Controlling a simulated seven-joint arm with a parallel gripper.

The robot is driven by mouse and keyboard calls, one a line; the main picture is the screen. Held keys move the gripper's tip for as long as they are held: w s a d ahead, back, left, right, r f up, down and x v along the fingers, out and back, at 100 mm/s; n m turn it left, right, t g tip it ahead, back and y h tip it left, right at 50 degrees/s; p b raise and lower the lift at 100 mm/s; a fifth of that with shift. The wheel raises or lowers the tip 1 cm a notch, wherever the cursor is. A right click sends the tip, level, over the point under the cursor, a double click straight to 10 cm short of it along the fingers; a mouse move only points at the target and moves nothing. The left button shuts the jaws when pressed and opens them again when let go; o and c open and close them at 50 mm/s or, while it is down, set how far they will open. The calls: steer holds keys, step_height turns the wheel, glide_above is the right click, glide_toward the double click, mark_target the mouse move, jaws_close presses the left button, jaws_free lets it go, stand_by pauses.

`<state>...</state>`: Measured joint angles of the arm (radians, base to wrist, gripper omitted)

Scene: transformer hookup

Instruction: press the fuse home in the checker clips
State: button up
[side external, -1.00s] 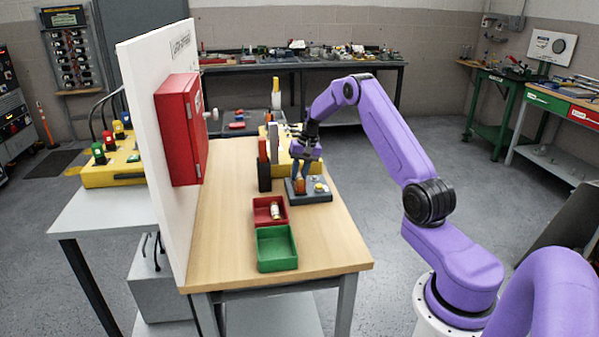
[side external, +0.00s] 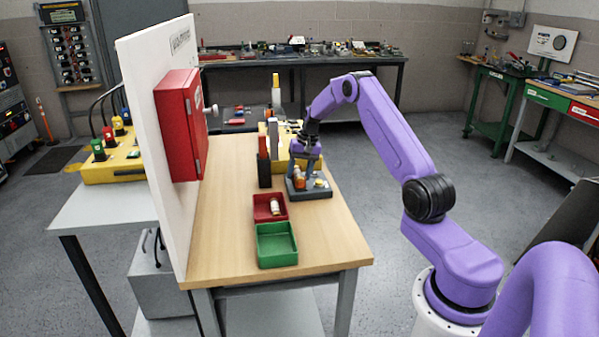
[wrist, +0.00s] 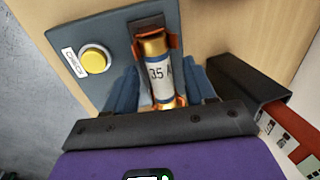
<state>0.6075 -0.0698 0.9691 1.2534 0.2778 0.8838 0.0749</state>
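The checker (side external: 318,194) is a dark grey-blue block on the wooden bench, with a yellow button; it also shows in the wrist view (wrist: 115,25). The fuse (wrist: 160,75) has brass caps and a white band reading 35 A. It lies along the copper-coloured clips (wrist: 138,48), its far cap between the far clip's prongs. How deeply it is seated cannot be told. My gripper (wrist: 166,84) is over the checker, its blue-grey fingers apart on either side of the fuse. It also shows in the side view (side external: 305,172). The near clip is partly hidden by my gripper.
A red tray (side external: 258,216) holds another fuse (side external: 275,206). A green tray (side external: 278,262) looks empty. A black block with a red upright (side external: 264,165) stands left of the checker. A white panel with a red box (side external: 178,125) bounds the left. The bench's front right is clear.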

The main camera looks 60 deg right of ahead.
steer(key=shift+w+a+v, duration=0.15)
steer(key=shift+v, duration=0.65)
steer(key=shift+w+a+v, duration=0.1)
steer(key=shift+v, duration=0.75)
steer(key=shift+w+a+v, duration=0.15)
steer(key=shift+v, duration=0.65)
steer(key=shift+r, duration=0.15)
steer(key=v, duration=1.7)
steer(key=shift+r, duration=0.2)
